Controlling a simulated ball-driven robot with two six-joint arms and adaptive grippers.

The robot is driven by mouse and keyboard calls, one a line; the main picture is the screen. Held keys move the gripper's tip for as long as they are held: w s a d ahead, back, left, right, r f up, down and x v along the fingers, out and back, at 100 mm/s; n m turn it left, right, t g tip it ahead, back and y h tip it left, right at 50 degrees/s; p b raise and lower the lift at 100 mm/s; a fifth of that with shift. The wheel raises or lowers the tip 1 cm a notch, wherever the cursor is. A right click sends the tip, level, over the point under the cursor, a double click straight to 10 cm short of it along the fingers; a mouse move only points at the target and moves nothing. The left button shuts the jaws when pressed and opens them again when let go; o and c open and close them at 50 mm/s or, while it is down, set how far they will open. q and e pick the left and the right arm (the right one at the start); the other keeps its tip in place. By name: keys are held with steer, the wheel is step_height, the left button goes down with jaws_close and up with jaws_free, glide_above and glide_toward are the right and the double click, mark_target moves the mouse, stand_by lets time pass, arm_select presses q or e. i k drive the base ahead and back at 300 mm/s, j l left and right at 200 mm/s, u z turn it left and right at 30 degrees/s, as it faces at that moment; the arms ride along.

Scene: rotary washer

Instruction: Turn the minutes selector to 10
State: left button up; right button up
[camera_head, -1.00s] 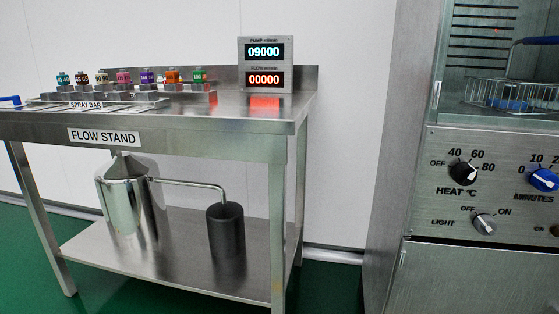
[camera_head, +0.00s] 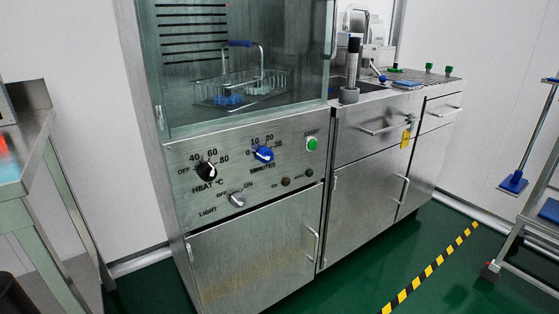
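The minutes selector (camera_head: 264,154) is a blue knob with a white pointer on the steel front panel of the rotary washer (camera_head: 222,213). Its scale shows 0, 10, 20 and at least one further mark. The pointer's exact setting is too small to tell. A black heat knob (camera_head: 206,170) sits to its left and a silver light knob (camera_head: 237,199) below left. A green button (camera_head: 312,143) is to its right. Neither of my grippers is in view.
A wire basket with a blue handle (camera_head: 240,88) stands behind the washer's glass. A steel counter with a sink (camera_head: 372,87) adjoins on the right. The flow stand's edge (camera_head: 40,130) is at left. A cart (camera_head: 535,235) stands at far right. Green floor before the washer looks clear.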

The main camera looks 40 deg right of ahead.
mark_target(264, 155)
steer(key=z, duration=0.9)
